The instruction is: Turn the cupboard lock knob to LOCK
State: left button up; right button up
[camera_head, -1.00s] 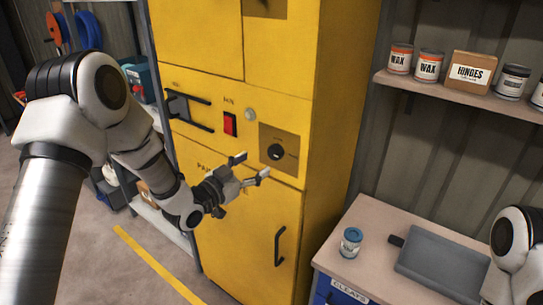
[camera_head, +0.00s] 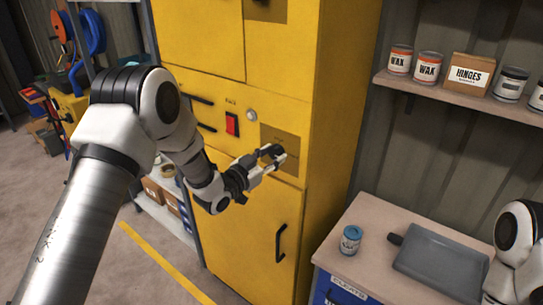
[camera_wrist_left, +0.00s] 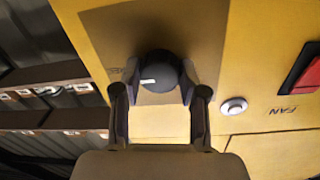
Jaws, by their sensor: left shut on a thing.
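The black lock knob (camera_wrist_left: 160,72) sits on a brownish plate (camera_wrist_left: 205,30) on the front of the yellow cupboard (camera_head: 255,215). A white mark shows on the knob in the left wrist view. My left gripper (camera_head: 273,155) is at the plate, its two fingers on either side of the knob and shut on it; in the left wrist view the gripper (camera_wrist_left: 160,90) also straddles it. The lettering beside the knob is partly hidden and too small to read. Part of my right arm shows at the right edge; its gripper is out of view.
A red switch (camera_head: 232,124) and a round pale button (camera_head: 252,115) are left of the plate. A black door handle (camera_head: 281,243) is below.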

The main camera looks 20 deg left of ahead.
pick_arm(q)
jog(key=n+b, duration=0.2)
jog(key=n, duration=0.1)
jog(key=shift+n+b, duration=0.3)
jog(key=shift+n, duration=0.1)
jog(key=n+b, duration=0.1)
jog(key=n, duration=0.3)
jog(key=shift+n+b, duration=0.4)
jog(key=n+b, duration=0.1)
jog(key=n, duration=0.3)
jog(key=shift+n+t, duration=0.4)
jog(key=n, duration=0.5)
jog(key=shift+d+r+y, duration=0.1)
jog(key=shift+r+y, duration=0.05)
jog(key=shift+y, duration=0.15)
jog(key=o, duration=1.1)
jog(key=shift+o, duration=0.2)
